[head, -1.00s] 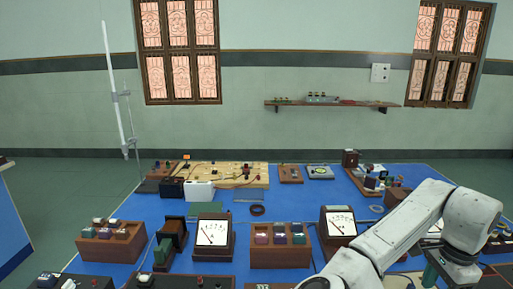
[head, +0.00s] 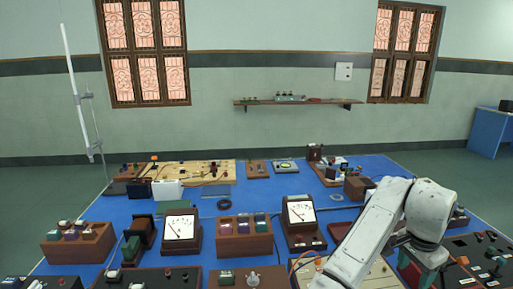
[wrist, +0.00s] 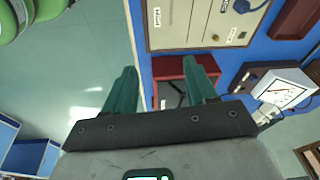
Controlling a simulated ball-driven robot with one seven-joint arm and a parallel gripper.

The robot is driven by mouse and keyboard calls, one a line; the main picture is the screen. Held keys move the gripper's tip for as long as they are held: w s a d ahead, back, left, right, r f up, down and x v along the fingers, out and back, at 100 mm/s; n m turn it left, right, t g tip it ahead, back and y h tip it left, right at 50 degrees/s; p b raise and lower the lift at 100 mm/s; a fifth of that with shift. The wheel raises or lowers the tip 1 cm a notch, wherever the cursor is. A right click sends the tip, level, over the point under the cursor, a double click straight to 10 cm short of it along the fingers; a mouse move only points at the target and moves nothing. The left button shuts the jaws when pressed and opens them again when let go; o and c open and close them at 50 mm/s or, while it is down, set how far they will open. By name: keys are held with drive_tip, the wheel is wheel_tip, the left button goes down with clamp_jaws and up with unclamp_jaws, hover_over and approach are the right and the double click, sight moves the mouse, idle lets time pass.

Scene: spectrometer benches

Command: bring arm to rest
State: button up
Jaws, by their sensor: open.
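My gripper (wrist: 166,66) shows in the wrist view with its two green fingers spread apart and nothing between them. A dark red box (wrist: 172,68) lies beneath the fingers. In the head view my white arm (head: 365,235) reaches up from the lower edge over the right part of the blue bench and bends down at its far end.
The blue bench (head: 292,183) is crowded with meters (head: 180,232), wooden boxes (head: 245,238) and terminal boards. A tall white rod (head: 75,90) stands at the left. A wall shelf (head: 298,102) is behind. In the wrist view, pale floor (wrist: 75,75) shows left of the bench edge.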

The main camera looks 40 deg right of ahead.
drive_tip(key=w+a+f+n+t+h, duration=0.1)
drive_tip(key=w+a+n, duration=0.2)
drive_tip(key=a+n, duration=0.1)
drive_tip(key=w+a+f+n+t+h, duration=0.1)
drive_tip(key=w+a+f+n+t, duration=0.1)
drive_tip(key=n, duration=0.4)
drive_tip(key=w+a+f+n+t+h, duration=0.1)
drive_tip(key=w+a+f+n, duration=0.1)
drive_tip(key=w+a+n, duration=0.2)
drive_tip(key=shift+a+f+n+t, duration=0.2)
drive_tip(key=shift+a+n+t, duration=0.3)
drive_tip(key=shift+a, duration=0.7)
drive_tip(key=s+a+f+n+y, duration=0.2)
drive_tip(key=a+f+n+y, duration=0.15)
drive_tip(key=a, duration=0.65)
drive_tip(key=s+a+f+n+y, duration=0.2)
drive_tip(key=a+f+n, duration=0.25)
drive_tip(key=a, duration=0.55)
drive_tip(key=s+d+f+m+g, duration=0.1)
drive_tip(key=s+f+g, duration=0.2)
drive_tip(key=s+f, duration=0.3)
drive_tip(key=s, duration=0.4)
drive_tip(key=shift+s+d+f+g, duration=0.2)
drive_tip(key=shift+s+f+g, duration=0.1)
drive_tip(key=shift+s+g, duration=0.1)
drive_tip(key=shift+c, duration=0.2)
